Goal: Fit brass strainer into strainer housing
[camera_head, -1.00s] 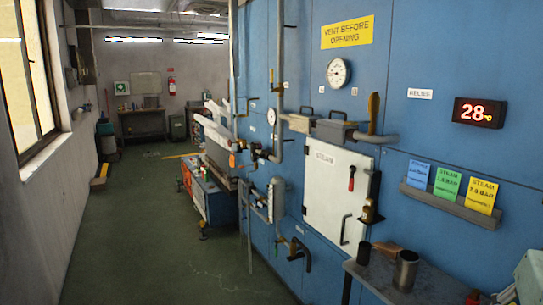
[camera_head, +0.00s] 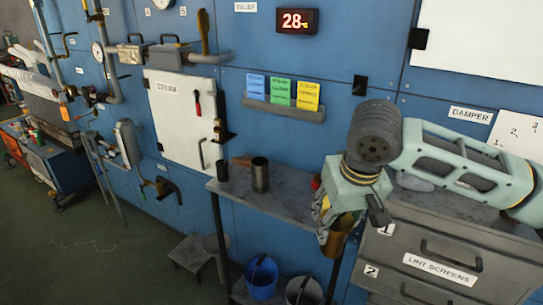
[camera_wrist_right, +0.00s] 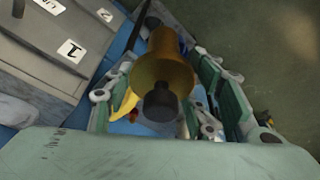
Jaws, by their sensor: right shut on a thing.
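A brass-coloured strainer (camera_head: 336,237) hangs from my right gripper (camera_head: 345,208) in the head view, above the floor between the bench and the drawer cabinet. In the right wrist view the strainer (camera_wrist_right: 166,62) shows as a flared brass body with a dark knob at its near end. My right gripper (camera_wrist_right: 165,98) is shut on it, with fingers on both sides. I cannot tell for certain which fitting is the strainer housing. A dark curved pipe fitting (camera_head: 165,188) with a brass-coloured part sits low on the blue wall, well left of the gripper. My left gripper is not in view.
A blue bucket (camera_head: 262,278) and a grey bucket (camera_head: 304,291) stand below. A stool (camera_head: 192,252) is left of them. A drawer cabinet (camera_head: 450,245) stands right.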

